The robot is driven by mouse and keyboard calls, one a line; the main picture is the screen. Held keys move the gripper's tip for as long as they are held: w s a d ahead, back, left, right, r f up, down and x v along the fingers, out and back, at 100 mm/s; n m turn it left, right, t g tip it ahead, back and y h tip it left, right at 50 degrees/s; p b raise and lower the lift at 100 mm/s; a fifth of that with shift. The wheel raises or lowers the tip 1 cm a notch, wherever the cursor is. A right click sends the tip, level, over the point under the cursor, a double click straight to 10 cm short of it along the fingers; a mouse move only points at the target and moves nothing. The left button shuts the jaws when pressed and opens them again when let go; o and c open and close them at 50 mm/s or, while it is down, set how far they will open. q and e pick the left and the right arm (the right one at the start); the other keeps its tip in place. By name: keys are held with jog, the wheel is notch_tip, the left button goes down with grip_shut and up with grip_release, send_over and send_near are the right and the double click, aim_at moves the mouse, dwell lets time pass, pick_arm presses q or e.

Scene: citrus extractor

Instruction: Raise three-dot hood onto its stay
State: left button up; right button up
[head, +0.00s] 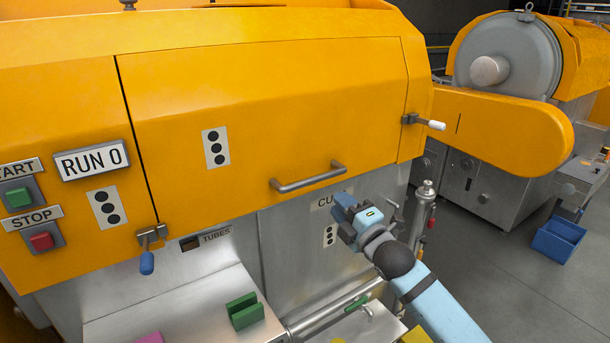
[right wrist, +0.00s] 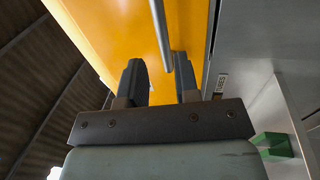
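The three-dot hood (head: 270,110) is a large orange panel with a white three-dot plate (head: 216,148); it is down against the machine front. Its grey bar handle (head: 308,178) sits near the lower edge and also shows in the right wrist view (right wrist: 161,35). My right gripper (head: 346,212) is just below and right of the handle in the head view. In the right wrist view its two fingers (right wrist: 160,82) are apart, with the bar's near end between and beyond the tips; I cannot tell whether they touch. My left gripper is not in view. The stay is not clearly identifiable.
A latch with a white knob (head: 432,124) is at the hood's right; one with a blue grip (head: 147,262) is at lower left. START and STOP buttons (head: 41,240) are at far left. A green block (head: 245,310) lies on the steel shelf below. A blue bin (head: 558,240) stands on the floor.

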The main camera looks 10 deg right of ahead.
aim_at(317, 181)
jog(key=p+x, duration=0.2)
jog(key=x, duration=0.9)
jog(key=shift+a, duration=0.1)
jog(key=shift+w+a, duration=0.2)
jog(key=shift+w, duration=0.35)
grip_shut()
